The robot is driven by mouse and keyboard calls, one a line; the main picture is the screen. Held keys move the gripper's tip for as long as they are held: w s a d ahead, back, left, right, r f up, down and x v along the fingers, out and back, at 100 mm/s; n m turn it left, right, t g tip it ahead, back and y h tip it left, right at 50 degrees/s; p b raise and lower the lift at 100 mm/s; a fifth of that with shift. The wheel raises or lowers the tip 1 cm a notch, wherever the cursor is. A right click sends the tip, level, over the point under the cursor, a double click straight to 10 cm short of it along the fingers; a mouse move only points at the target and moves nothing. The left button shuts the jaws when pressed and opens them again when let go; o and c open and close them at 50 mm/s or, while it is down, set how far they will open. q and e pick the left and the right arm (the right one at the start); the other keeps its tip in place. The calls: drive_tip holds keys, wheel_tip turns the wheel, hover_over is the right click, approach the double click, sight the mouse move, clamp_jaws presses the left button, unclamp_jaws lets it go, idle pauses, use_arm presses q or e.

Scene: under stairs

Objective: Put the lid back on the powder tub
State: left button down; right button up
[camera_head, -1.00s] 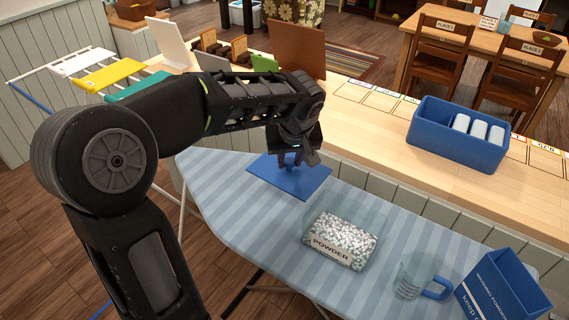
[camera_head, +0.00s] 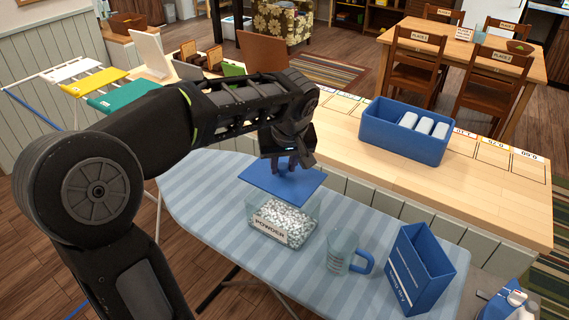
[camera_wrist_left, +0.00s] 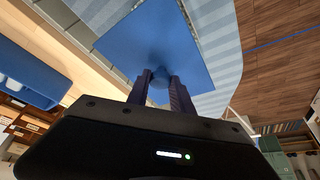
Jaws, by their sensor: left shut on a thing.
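The powder tub (camera_head: 283,222) is a clear box of white and grey granules with a POWDER label, standing on the striped ironing board. The lid (camera_head: 280,183) is a flat blue square. My left gripper (camera_head: 285,165) is shut on the lid's knob and holds it level above the tub's back part, a little off to its back. In the left wrist view the lid (camera_wrist_left: 160,45) fills the upper middle, with the gripper (camera_wrist_left: 160,88) fingers on its round knob. The lid hides part of the tub's back rim. My right gripper is not in view.
A clear measuring cup (camera_head: 342,250) with a blue handle and an open blue box (camera_head: 420,268) stand right of the tub on the ironing board (camera_head: 205,200). Behind, a wooden counter (camera_head: 480,195) holds a blue bin (camera_head: 405,135) with white items.

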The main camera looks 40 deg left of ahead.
sight(284, 180)
use_arm(q)
drive_tip(key=shift+f, duration=0.15)
wheel_tip(284, 180, down, 5)
drive_tip(key=b, duration=0.3)
drive_tip(key=shift+f+b, duration=0.35)
drive_tip(key=shift+b, duration=0.35)
drive_tip(key=shift+f+b, duration=0.15)
drive_tip(key=shift+b, duration=0.4)
idle(0.6)
drive_tip(key=shift+f+b, duration=0.8)
drive_tip(key=shift+b, duration=0.05)
idle(0.4)
drive_tip(key=c, duration=0.6)
unclamp_jaws()
drive_tip(key=shift+r, duration=0.15)
